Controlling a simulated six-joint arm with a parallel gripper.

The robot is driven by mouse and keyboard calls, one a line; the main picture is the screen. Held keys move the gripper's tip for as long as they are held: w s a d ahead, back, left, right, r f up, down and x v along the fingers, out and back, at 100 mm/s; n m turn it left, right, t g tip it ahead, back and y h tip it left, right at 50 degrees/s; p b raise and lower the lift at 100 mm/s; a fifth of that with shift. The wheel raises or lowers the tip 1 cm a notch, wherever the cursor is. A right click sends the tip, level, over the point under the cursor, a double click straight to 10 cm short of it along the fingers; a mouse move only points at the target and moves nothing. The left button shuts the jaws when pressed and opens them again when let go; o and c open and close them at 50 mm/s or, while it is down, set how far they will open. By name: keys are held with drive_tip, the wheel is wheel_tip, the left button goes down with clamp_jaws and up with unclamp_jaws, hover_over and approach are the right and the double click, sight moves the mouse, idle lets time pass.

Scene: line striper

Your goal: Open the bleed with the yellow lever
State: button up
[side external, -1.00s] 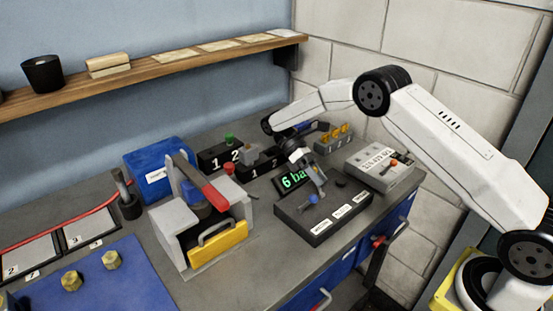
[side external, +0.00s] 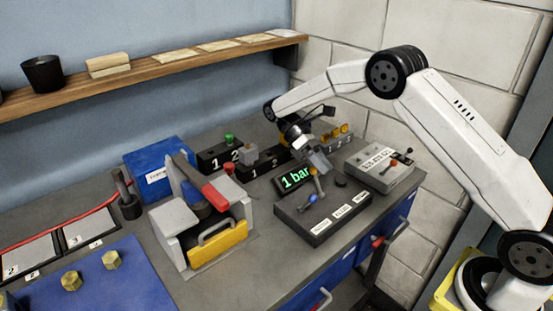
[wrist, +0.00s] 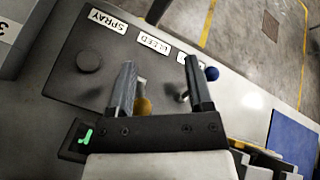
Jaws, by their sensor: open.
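The dark valve panel (side external: 335,214) lies on the bench with white labels along its front. In the wrist view the yellow knob of the bleed lever (wrist: 142,107) sits between my fingers, closer to the left one, in line with the BLEED label (wrist: 154,43). The blue knob (wrist: 212,73) is just outside the right finger. A green display (side external: 296,179) behind the panel reads 1 bar.
A black round knob (wrist: 89,61) is by the SPRAY label (wrist: 107,21). A grey control box (side external: 382,165) stands right of the panel. The grey fixture with a red-handled lever (side external: 215,196) and yellow front stands left. Bare bench lies between fixture and panel.

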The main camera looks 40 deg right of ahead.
drive_tip(key=s+r, duration=0.8)
drive_tip(key=s, duration=0.4)
drive_tip(key=shift+s+a+r, duration=0.25)
drive_tip(key=shift+s+a, duration=0.1)
idle(0.4)
wheel_tip(320, 180, down, 9)
drive_tip(key=s+a+m+t+y, duration=0.1)
drive_tip(key=m+t, duration=0.6)
drive_tip(key=t, duration=0.7)
drive_tip(key=shift+s+a+f+m, duration=0.15)
drive_tip(key=shift+s+a+m, duration=0.15)
drive_tip(key=shift+a, duration=0.4)
